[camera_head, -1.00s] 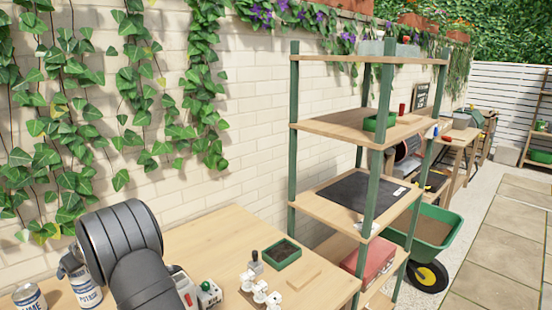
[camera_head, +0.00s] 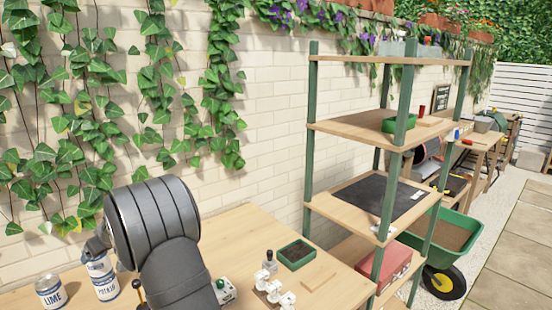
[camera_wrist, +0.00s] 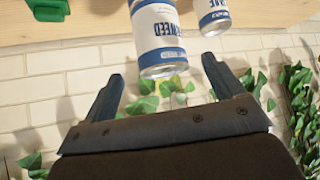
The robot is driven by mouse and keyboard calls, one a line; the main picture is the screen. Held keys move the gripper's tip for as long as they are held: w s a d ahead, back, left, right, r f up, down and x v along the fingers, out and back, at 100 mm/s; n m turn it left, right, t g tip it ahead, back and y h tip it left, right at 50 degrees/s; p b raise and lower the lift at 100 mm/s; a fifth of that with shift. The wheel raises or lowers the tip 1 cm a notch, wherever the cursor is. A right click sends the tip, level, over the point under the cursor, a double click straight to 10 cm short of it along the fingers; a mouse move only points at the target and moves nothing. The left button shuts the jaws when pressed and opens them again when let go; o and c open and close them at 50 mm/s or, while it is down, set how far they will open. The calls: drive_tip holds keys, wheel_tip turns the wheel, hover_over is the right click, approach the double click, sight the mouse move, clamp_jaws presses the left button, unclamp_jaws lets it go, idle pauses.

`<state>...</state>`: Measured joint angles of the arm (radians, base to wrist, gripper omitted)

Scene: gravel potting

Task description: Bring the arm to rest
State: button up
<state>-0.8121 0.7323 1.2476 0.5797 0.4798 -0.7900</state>
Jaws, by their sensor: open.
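My gripper (camera_wrist: 162,82) shows in the wrist view with its two dark blue fingers spread apart and nothing between them. Past the fingertips, a blue and white can (camera_wrist: 160,40) stands on the wooden table, seen upside down in this view. In the head view my dark grey arm rises over the table at the lower left and hides part of it. The gripper itself is not visible there.
The wooden table (camera_head: 225,248) holds a LIME can (camera_head: 50,291), a blue and white can (camera_head: 101,277), a green tray (camera_head: 296,254) of dark soil and small white fittings (camera_head: 273,291). A green-posted shelf (camera_head: 345,205) stands right. An ivy-covered brick wall (camera_head: 275,120) runs behind.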

drive_tip(key=x, duration=0.8)
drive_tip(key=shift+f, duration=0.25)
wheel_tip(320, 180, up, 5)
drive_tip(key=shift+w+f, duration=0.1)
drive_tip(key=w+d+r, duration=0.4)
drive_tip(key=d+r, duration=0.3)
drive_tip(key=d, duration=0.4)
drive_tip(key=s+a+f+n+g, duration=0.1)
drive_tip(key=s+a+f, duration=0.3)
drive_tip(key=s+a, duration=0.3)
drive_tip(key=shift+s+a+f, duration=0.4)
drive_tip(key=shift+a, duration=0.35)
drive_tip(key=shift+o, duration=0.2)
